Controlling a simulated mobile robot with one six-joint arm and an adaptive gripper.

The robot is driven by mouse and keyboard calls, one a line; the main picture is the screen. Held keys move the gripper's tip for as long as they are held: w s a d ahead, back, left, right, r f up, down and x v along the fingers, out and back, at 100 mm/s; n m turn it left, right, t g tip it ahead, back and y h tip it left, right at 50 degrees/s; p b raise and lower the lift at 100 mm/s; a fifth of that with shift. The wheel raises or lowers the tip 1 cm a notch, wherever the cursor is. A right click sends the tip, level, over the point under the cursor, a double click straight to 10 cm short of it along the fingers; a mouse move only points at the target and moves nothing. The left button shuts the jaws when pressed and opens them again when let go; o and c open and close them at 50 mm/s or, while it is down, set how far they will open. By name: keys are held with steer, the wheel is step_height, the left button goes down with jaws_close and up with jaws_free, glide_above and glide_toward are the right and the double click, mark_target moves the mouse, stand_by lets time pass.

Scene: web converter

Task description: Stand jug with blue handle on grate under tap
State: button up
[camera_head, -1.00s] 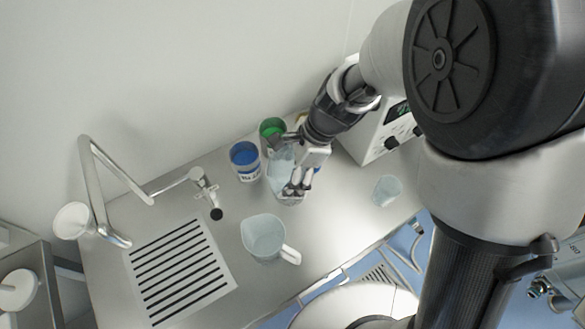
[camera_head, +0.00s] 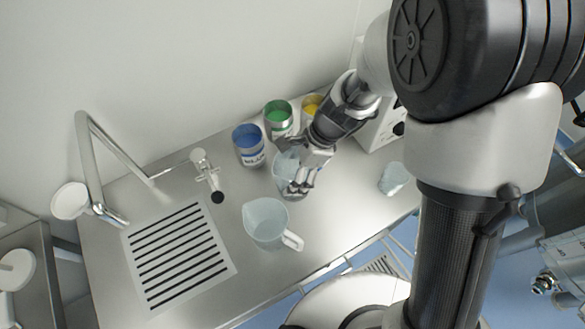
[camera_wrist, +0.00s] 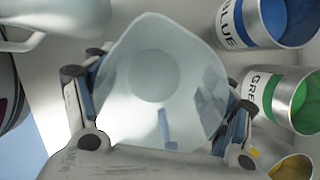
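A clear jug (camera_head: 285,163) is between the fingers of my gripper (camera_head: 297,188), right of the middle of the counter. The wrist view looks into this jug (camera_wrist: 150,75), with a finger against each side. A small blue patch shows low through its wall and may be its blue handle; the handle itself is not plainly seen. I cannot tell whether its base touches the counter. The slotted grate (camera_head: 180,255) is empty, at the left of the counter. The tap (camera_head: 207,178) stands behind it, its black nozzle near the grate's back right corner.
A jug with a white handle (camera_head: 266,224) stands between my gripper and the grate. Blue (camera_head: 249,146), green (camera_head: 280,119) and yellow (camera_head: 311,105) cans stand behind. A beaker (camera_head: 394,178) is at the right. A bent pipe (camera_head: 90,160) rises at the left.

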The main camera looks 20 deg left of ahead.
steer(key=o, duration=0.4)
steer(key=shift+r, duration=0.1)
steer(key=p+v, duration=0.4)
steer(key=v, duration=0.8)
steer(key=shift+r, duration=0.1)
